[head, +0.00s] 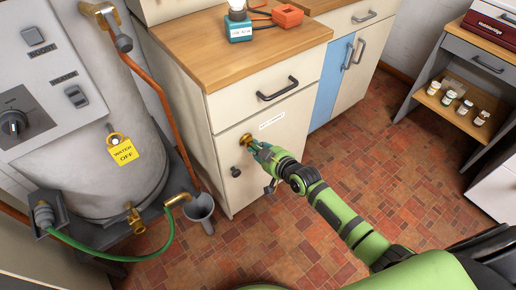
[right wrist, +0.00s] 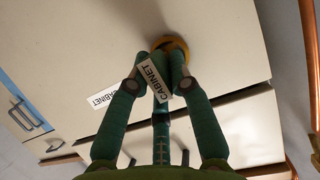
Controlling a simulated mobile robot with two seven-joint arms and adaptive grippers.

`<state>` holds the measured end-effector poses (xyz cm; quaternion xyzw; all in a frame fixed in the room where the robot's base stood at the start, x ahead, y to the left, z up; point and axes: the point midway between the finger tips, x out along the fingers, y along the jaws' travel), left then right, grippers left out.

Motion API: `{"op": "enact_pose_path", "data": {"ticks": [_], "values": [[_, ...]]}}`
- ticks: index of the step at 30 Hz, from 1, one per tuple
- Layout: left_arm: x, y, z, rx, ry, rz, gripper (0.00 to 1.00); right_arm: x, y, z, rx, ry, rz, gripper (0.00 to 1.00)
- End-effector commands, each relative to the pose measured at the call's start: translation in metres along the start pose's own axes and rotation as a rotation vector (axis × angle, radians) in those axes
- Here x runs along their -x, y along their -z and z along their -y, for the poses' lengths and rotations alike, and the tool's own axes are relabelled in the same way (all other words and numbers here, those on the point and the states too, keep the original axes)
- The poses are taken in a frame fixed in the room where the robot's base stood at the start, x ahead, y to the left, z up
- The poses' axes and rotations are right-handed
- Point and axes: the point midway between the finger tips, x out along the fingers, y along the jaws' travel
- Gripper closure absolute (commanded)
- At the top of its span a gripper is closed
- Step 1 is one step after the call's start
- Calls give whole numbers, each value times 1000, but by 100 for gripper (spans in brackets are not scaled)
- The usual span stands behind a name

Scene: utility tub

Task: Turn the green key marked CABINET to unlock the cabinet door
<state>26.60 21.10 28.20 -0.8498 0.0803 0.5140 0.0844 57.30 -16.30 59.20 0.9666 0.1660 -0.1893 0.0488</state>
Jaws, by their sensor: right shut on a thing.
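The cabinet door (head: 228,190) is cream and looks closed, below a drawer. A brass lock (head: 245,139) sits near its upper left; it also shows in the right wrist view (right wrist: 177,43). A white label (head: 272,121) is on the front above; in the right wrist view this label (right wrist: 102,98) reads CABINET. My right gripper (head: 258,148) is shut on the green key, at the lock. The key's white CABINET tag (right wrist: 155,80) shows between the fingertips. The fingers hide most of the key, so how far it sits in the lock is unclear. My left gripper is not in view.
A grey tub (head: 105,165) with a yellow WATER OFF tag (head: 122,150) stands left of the cabinet. The tiled floor (head: 300,240) in front is clear.

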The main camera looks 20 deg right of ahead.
Motion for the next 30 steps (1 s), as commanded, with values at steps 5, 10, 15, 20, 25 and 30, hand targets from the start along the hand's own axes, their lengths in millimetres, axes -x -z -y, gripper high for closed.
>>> {"op": "enact_pose_path", "data": {"ticks": [5,10,15,20,25,30], "values": [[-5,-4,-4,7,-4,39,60,-2,-4,-3,-112,48,0,100],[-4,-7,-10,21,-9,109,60,-4,-6,-3,-254,107,0,100],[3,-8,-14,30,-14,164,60,-4,-4,-3,-342,141,-1,100],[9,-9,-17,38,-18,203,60,-4,-4,-4,-398,164,0,100],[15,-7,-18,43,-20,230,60,-4,-3,-4,-442,183,-1,100],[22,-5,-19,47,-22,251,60,-4,-3,-4,-478,197,-2,100]]}}
